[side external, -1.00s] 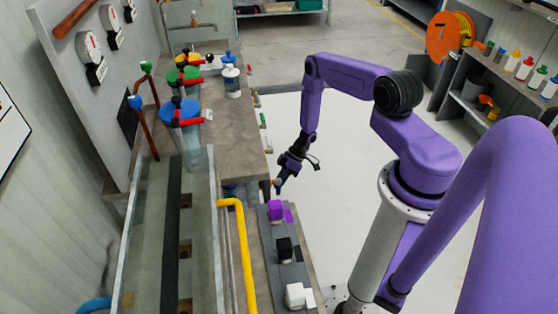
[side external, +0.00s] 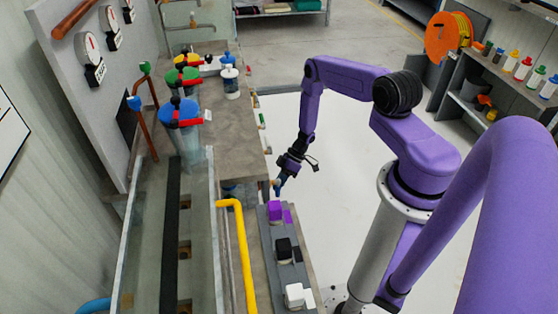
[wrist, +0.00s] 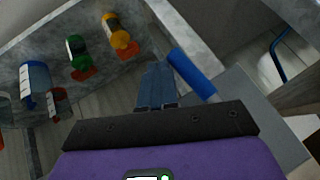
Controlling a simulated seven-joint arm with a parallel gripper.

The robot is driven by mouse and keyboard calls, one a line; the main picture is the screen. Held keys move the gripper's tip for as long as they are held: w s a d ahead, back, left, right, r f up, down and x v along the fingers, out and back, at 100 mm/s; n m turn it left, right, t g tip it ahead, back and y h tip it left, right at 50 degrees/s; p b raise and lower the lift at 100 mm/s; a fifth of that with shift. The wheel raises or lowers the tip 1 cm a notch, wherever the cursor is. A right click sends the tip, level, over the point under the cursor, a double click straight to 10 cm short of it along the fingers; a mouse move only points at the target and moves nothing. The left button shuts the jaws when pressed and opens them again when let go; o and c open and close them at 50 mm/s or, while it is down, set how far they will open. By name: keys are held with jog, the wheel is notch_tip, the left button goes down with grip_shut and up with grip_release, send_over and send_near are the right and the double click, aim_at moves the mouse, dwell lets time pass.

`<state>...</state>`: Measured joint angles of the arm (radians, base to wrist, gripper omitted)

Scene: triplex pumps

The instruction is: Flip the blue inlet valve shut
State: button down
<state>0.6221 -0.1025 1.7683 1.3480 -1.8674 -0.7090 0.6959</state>
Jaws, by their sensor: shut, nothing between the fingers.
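My gripper (wrist: 155,88) shows in the wrist view with its bluish fingers together and nothing between them. A blue bar (wrist: 192,75) lies right beside the fingertips; whether they touch it I cannot tell. It looks like a valve handle, but its mount is hidden. In the side view my gripper (side external: 279,186) points down just off the right edge of the bench, behind the purple block. Blue parts (side external: 230,188) show in the shade under the bench end; I cannot make out a valve there.
A blue-topped pump (side external: 181,112) with a red handle stands on the bench (side external: 232,125), with green and yellow ones behind. The wrist view shows blue (wrist: 35,80), green (wrist: 77,52) and yellow (wrist: 115,32) bodies. A yellow pipe (side external: 238,245) and purple block (side external: 275,209) are close.

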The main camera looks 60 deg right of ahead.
jog(key=w+d+r, duration=0.1)
jog(key=w+d, duration=0.4)
jog(key=d, duration=0.7)
jog(key=shift+r, duration=0.15)
jog(key=shift+w, duration=0.1)
